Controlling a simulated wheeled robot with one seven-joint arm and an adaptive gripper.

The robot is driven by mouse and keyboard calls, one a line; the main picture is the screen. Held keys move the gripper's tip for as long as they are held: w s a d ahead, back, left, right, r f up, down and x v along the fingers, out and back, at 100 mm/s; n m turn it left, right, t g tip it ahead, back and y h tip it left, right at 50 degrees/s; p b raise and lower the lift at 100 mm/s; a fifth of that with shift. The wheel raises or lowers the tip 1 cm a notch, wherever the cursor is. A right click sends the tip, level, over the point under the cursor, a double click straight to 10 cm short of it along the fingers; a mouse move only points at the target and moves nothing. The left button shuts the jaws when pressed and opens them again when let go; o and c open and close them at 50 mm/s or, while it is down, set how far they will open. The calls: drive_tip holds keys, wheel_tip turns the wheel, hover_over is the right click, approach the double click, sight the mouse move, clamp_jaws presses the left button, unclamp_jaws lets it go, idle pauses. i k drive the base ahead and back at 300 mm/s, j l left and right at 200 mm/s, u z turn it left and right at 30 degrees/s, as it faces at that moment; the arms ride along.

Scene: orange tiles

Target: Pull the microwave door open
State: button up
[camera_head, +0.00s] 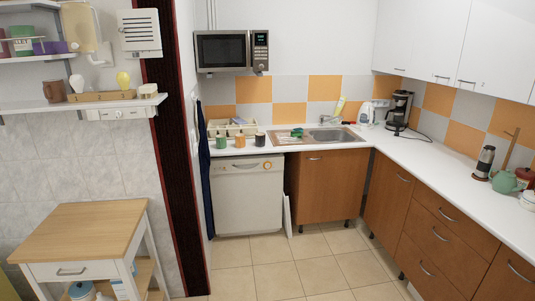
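The microwave (232,51) hangs on the back wall, left of centre, above the counter and the dishwasher. It has a metallic front with a dark glass door (221,50) on the left and a control panel (260,50) on the right. The door looks shut, flush with the front. A separate handle cannot be made out at this size. My gripper and arm are not in the picture, so their place relative to the microwave does not show.
A wooden-topped cart (82,232) stands at the front left, near a dark wall edge (172,150). Below the microwave are the counter (235,149), several mugs, a dish rack (231,128) and a dishwasher (247,196). The tiled floor (290,262) is clear in the middle.

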sight(245, 35)
drive_tip(key=i+l, duration=0.1)
drive_tip(key=i, duration=0.9)
drive_tip(key=i+u, duration=0.1)
drive_tip(key=i, duration=0.9)
drive_tip(key=l, duration=0.1)
